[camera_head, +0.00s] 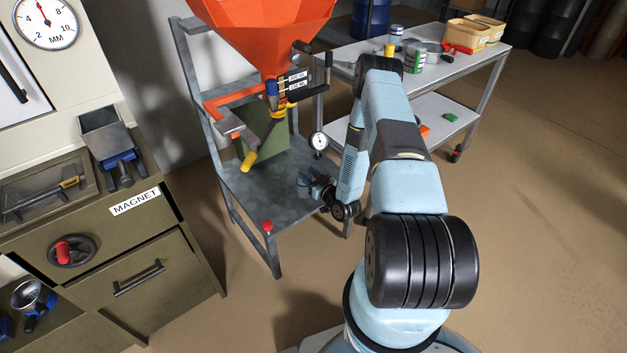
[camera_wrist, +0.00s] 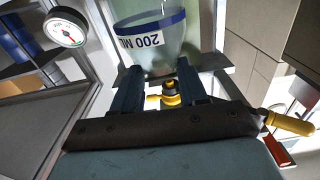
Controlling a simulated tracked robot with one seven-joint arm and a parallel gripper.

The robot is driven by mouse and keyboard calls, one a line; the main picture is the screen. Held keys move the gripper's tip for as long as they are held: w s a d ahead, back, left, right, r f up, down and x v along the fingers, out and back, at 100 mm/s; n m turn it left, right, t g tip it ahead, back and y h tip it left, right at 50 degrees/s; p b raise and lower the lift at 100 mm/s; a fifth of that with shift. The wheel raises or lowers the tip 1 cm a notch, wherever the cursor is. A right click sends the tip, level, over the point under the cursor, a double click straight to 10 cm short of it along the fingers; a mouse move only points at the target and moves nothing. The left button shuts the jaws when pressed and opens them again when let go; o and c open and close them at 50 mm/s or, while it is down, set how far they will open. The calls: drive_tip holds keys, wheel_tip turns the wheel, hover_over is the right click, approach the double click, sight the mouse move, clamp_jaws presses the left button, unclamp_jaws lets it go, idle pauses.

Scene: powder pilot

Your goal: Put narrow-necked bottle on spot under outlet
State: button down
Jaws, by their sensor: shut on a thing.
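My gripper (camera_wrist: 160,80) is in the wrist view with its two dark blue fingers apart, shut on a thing. A clear vessel with a blue band marked 200 ML (camera_wrist: 150,28), which looks like the narrow-necked bottle, shows at the fingertips. A yellow and black part (camera_wrist: 171,93) shows between the fingers; I cannot tell whether it belongs to the bottle. In the head view my gripper (camera_head: 308,185) is low over the grey metal stand (camera_head: 265,195), and the bottle cannot be made out. The outlet (camera_head: 277,100) is under the orange funnel (camera_head: 265,30). The spot below it is not clearly visible.
A yellow-handled lever (camera_head: 249,161) juts out below the funnel. A green block (camera_head: 264,135) and a small dial gauge (camera_head: 318,142) are on the stand. A red button (camera_head: 267,226) is at its front corner. A cart (camera_head: 420,110) stands behind; a cabinet (camera_head: 130,265) is left.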

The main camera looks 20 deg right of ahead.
drive_tip(key=f+x, duration=0.1)
drive_tip(key=x, duration=1.5)
drive_tip(key=shift+w+f, duration=0.2)
drive_tip(key=shift+w, duration=0.1)
drive_tip(key=shift+d+r, duration=0.1)
idle(0.6)
drive_tip(key=shift+f, duration=0.6)
idle(0.4)
unclamp_jaws()
idle(0.5)
drive_tip(key=shift+s, duration=0.1)
idle(0.3)
drive_tip(key=shift+v, duration=6.95)
